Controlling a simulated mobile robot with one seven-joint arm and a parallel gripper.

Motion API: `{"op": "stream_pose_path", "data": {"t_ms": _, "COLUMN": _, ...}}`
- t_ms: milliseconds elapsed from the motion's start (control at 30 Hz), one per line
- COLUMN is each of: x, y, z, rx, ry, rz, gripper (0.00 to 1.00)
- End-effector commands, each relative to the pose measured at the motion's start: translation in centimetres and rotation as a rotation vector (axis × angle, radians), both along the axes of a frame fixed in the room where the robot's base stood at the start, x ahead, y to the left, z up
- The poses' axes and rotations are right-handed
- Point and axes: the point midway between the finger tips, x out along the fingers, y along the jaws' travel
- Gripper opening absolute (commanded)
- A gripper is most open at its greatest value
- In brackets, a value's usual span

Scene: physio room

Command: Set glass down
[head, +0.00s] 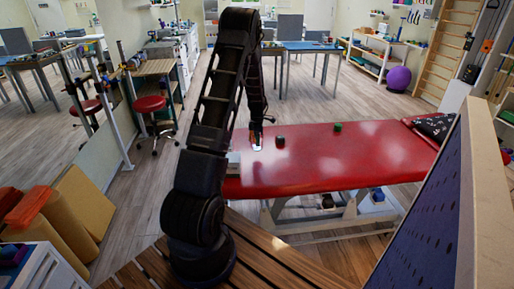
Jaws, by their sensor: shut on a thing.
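My gripper (257,133) points down over the left end of the red padded treatment table (335,150). It is shut on a small pale, bright thing, which appears to be the glass (256,146). The glass is small in the picture and partly hidden by the fingers. It looks upright, at or just above the red surface; I cannot tell whether it touches. My arm covers part of the table's left edge.
A small dark red object (280,141) lies close to the right of the glass, and a green one (337,127) farther right. A patterned dark pillow (436,126) lies at the right end. A blue panel (432,215) stands front right.

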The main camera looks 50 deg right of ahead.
Motion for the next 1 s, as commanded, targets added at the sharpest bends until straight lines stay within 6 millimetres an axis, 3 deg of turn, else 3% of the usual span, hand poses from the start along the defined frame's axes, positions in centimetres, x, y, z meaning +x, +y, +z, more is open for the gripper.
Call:
{"op": "stream_pose_path", "data": {"t_ms": 267, "x": 0.1, "y": 0.0, "z": -1.7, "rx": 0.0, "ry": 0.0, "rz": 0.001, "gripper": 0.29}}
{"op": "stream_pose_path", "data": {"t_ms": 533, "x": 0.1, "y": 0.0, "z": -5.0, "rx": -0.001, "ry": -0.001, "rz": 0.0, "gripper": 0.29}}
{"op": "stream_pose_path", "data": {"t_ms": 933, "x": 0.1, "y": 0.0, "z": -5.5, "rx": -0.001, "ry": -0.001, "rz": 0.0, "gripper": 0.29}}
{"op": "stream_pose_path", "data": {"t_ms": 967, "x": 0.1, "y": 0.0, "z": -5.4, "rx": -0.001, "ry": -0.001, "rz": 0.0, "gripper": 0.66}}
{"op": "stream_pose_path", "data": {"t_ms": 1000, "x": 0.1, "y": 0.0, "z": -5.4, "rx": -0.001, "ry": -0.001, "rz": 0.0, "gripper": 0.74}}
